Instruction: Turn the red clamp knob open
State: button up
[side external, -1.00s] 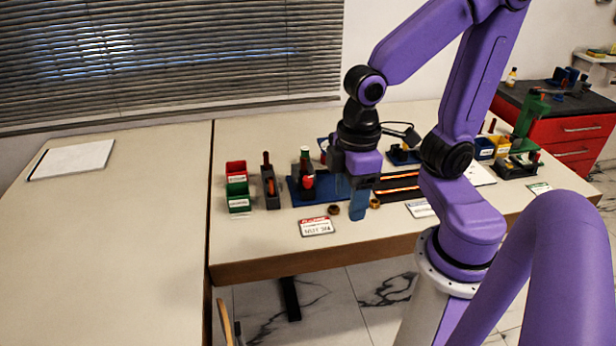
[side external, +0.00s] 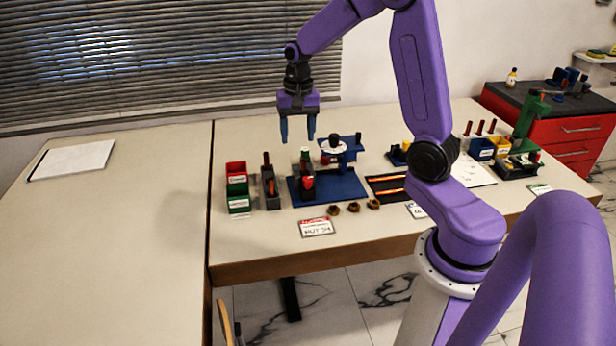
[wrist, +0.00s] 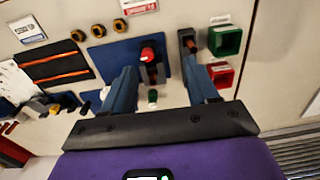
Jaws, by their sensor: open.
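The red clamp knob (side external: 307,183) sits on a dark fixture on the blue base plate (side external: 345,186). In the wrist view the red knob (wrist: 148,54) shows beyond my fingertips, roughly between them in the picture. My gripper (side external: 298,138) is open and empty, pointing down. It hangs well above the table, over the back of the fixture area, apart from the knob. Both blue fingers of my gripper (wrist: 162,72) show in the wrist view, spread wide. A green-topped part (wrist: 153,97) stands close behind the knob.
A grey holder (side external: 270,188) with upright handles and red and green bins (side external: 237,196) stand left of the plate. Several brass nuts (side external: 353,207) lie in front. A round white gauge (side external: 333,147) stands behind. The left table is mostly clear.

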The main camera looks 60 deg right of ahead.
aim_at(308, 178)
jog(key=w+d+f+m, duration=0.1)
jog(key=d+f+m, duration=0.1)
jog(key=d+m, duration=0.35)
jog(key=shift+n, duration=0.85)
jog(key=f, duration=0.5)
jog(key=d+f, duration=0.1)
jog(key=f, duration=1)
jog(key=shift+w+d+f, duration=0.25)
jog(key=shift+f, duration=0.15)
jog(key=c, duration=1)
